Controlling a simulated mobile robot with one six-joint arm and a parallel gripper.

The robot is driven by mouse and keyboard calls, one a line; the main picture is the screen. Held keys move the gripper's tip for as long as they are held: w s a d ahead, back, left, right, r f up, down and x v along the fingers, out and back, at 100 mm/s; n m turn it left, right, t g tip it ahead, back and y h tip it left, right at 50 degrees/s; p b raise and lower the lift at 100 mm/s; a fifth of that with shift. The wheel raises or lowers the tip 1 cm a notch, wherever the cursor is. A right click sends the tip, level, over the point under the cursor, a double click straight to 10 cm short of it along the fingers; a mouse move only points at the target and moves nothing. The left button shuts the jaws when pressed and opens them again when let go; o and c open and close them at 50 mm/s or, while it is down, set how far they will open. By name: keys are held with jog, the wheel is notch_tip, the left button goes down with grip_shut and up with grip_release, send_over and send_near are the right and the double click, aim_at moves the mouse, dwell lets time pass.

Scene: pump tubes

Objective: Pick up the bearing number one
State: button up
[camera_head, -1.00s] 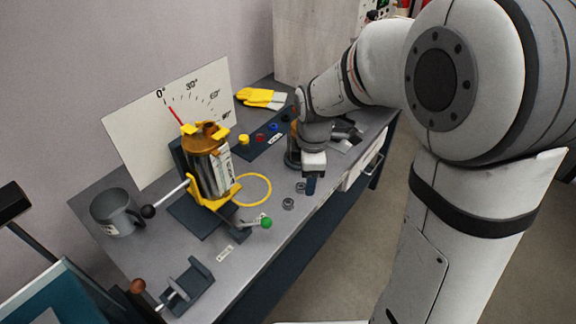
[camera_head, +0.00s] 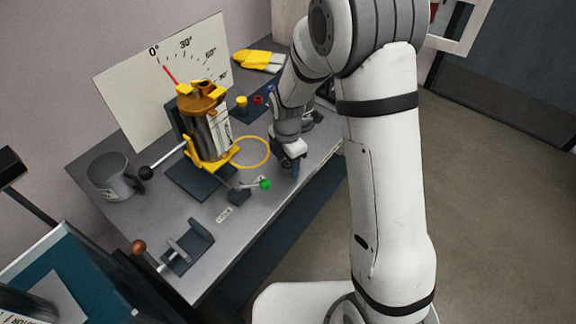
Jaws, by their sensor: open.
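No bearing can be made out now; the spot on the bench's front edge where two small grey rings lay earlier is covered by my gripper. My gripper (camera_head: 291,168) points down over the front edge of the grey bench (camera_head: 257,212), right of a yellow ring (camera_head: 268,160). Its fingers are small and dark here. It is open, and I cannot see anything between the fingers.
A pump with an orange top (camera_head: 203,100) stands on the bench before a white angle board (camera_head: 120,75). A green-knobbed lever (camera_head: 265,184), a grey mug (camera_head: 110,177), a dark clamp (camera_head: 187,247) and yellow gloves (camera_head: 258,61) surround it. Open floor lies right.

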jog(key=shift+f, duration=0.1)
jog(key=shift+c, duration=0.3)
jog(key=c, duration=1)
jog(key=shift+c, duration=0.2)
